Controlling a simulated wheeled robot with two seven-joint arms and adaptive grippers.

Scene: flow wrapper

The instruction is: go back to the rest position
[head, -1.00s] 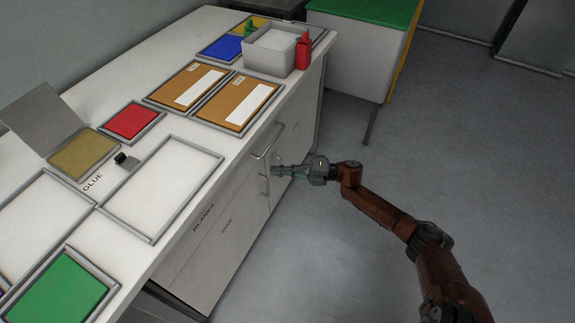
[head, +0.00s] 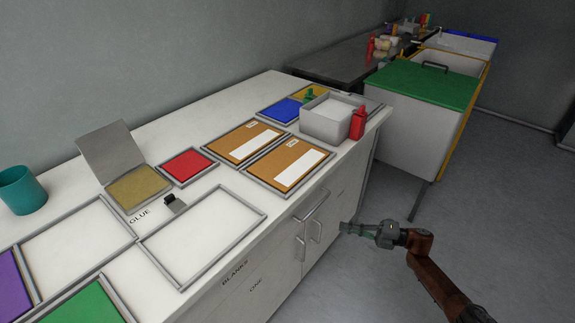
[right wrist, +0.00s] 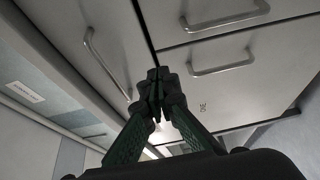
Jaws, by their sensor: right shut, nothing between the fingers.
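My right gripper (head: 347,228) is shut and empty, in the air in front of the cabinet doors under the white counter (head: 232,86). In the right wrist view its closed fingers (right wrist: 155,88) show against the cabinet front, with nothing between them. My right arm reaches in from the lower right of the head view. The gripper appears apart from the door handles (head: 312,208), though the exact gap is hard to judge. My left gripper is out of view.
On the counter are a grey bin (head: 326,122), a red bottle (head: 357,123), a teal cup (head: 22,190), an open-lidded glue box (head: 140,188) and coloured trays. A green-topped cabinet (head: 425,84) stands beyond. Grey floor at the right is clear.

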